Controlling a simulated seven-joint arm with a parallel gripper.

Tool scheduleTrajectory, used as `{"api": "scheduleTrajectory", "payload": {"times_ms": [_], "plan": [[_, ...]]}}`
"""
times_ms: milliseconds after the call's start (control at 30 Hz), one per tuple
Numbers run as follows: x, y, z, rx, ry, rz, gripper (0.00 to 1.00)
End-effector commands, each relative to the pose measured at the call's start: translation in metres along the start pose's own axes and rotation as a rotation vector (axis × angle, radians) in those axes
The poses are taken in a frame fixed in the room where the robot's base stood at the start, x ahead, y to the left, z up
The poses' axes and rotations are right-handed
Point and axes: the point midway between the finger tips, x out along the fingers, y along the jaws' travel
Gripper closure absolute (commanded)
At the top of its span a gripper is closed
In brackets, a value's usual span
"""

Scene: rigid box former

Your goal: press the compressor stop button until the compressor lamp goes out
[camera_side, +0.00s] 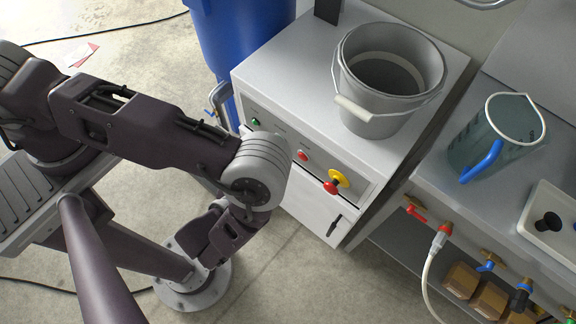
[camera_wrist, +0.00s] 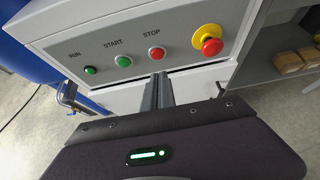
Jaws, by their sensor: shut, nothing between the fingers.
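The compressor's STOP button (camera_wrist: 156,53) is a small red button on the grey front panel; it also shows in the side view (camera_side: 303,155). The RUN lamp (camera_wrist: 90,70) is green at the panel's left end, also in the side view (camera_side: 255,121); I cannot tell surely whether it is lit. My gripper (camera_wrist: 161,76) is shut and empty. In the wrist view its fingertips appear just below the STOP button, with the button in plain view and apparently clear of them. In the side view my arm hides the fingertips.
A green START button (camera_wrist: 123,61) sits left of STOP. A red emergency knob on a yellow base (camera_wrist: 208,42) sticks out to the right. A metal bucket (camera_side: 372,118) stands on the cabinet (camera_side: 290,62). A blue barrel (camera_side: 237,35) is behind left; a bench with a jug (camera_side: 480,140) is right.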

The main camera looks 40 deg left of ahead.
Motion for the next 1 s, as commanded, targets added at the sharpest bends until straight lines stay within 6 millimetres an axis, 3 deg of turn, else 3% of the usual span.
{"api": "scheduleTrajectory", "payload": {"times_ms": [133, 300, 1000], "plan": [[-0.026, 0.001, -0.001, 0.000, 0.004, 0.002, 1.00], [-0.039, 0.001, -0.001, 0.001, 0.002, 0.003, 1.00], [-0.040, 0.001, -0.001, 0.001, 0.002, 0.003, 1.00]]}}
